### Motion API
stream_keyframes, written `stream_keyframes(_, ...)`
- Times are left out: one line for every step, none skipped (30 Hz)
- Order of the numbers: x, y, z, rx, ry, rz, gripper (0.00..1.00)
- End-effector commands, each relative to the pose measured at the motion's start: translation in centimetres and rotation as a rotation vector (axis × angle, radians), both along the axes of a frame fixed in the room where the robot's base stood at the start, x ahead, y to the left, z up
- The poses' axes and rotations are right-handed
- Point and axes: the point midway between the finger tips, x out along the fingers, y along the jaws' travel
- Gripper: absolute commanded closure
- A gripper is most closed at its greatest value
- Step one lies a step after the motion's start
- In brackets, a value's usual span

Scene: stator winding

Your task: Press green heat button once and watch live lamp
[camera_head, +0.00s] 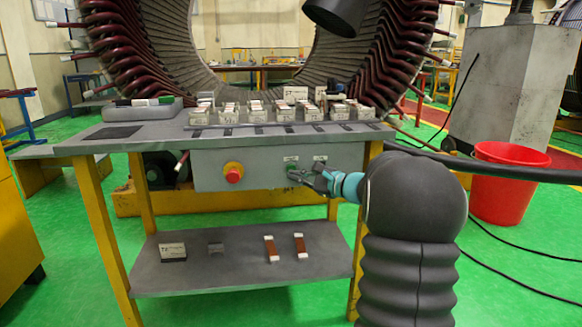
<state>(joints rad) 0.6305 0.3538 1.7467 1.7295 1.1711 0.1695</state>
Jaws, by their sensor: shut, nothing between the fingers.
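The grey control box (213,168) hangs under the bench top. On its front, a small green button (291,167) sits beneath a little white label. My gripper (293,175) is shut and empty, with its fingertips right at the green button, just below and in front of it. I cannot tell whether they touch it. A second small white label (320,158) is to the right, with a small dark fitting under it partly hidden by my gripper. I cannot tell whether this is the live lamp or whether it is lit.
A red mushroom button (233,172) on a yellow base is left on the box. The bench top (165,130) carries rows of small labelled parts. The lower shelf (220,270) holds several small items. A red bucket (505,185) and black cables are at right.

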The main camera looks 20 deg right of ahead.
Motion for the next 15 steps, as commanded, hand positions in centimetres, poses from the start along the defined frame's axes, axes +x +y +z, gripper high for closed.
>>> stream_keyframes(0.5, -0.1, 0.0, 0.0, 0.0, 0.0, 1.0)
stream_keyframes(0.7, -0.2, 0.0, -0.001, 0.0, 0.0, 1.0)
stream_keyframes(0.9, -0.2, 0.0, 0.0, 0.001, 0.001, 1.0)
stream_keyframes(1.1, -0.3, -0.1, 0.0, 0.001, 0.001, 1.0)
stream_keyframes(1.2, -0.3, -0.1, 0.0, 0.001, 0.001, 1.0)
stream_keyframes(1.3, -0.3, 0.0, 0.0, 0.0, 0.0, 1.0)
stream_keyframes(1.4, -0.4, 0.0, -0.001, 0.0, 0.0, 1.0)
stream_keyframes(1.5, -0.4, 0.0, -0.001, 0.0, 0.0, 1.0)
stream_keyframes(1.5, -0.4, 0.0, -0.001, 0.0, 0.0, 1.0)
stream_keyframes(1.6, -0.4, 0.0, -0.001, 0.0, 0.0, 1.0)
stream_keyframes(1.6, -0.4, 0.0, -0.001, 0.0, 0.0, 1.0)
stream_keyframes(1.6, -0.4, 0.0, -0.001, 0.0, 0.0, 1.0)
stream_keyframes(1.6, -0.4, 0.0, -0.001, 0.0, 0.0, 1.0)
stream_keyframes(1.6, -0.4, 0.0, 0.0, 0.0, 0.0, 1.0)
stream_keyframes(1.6, -0.4, 0.0, 0.0, 0.0, 0.0, 1.0)
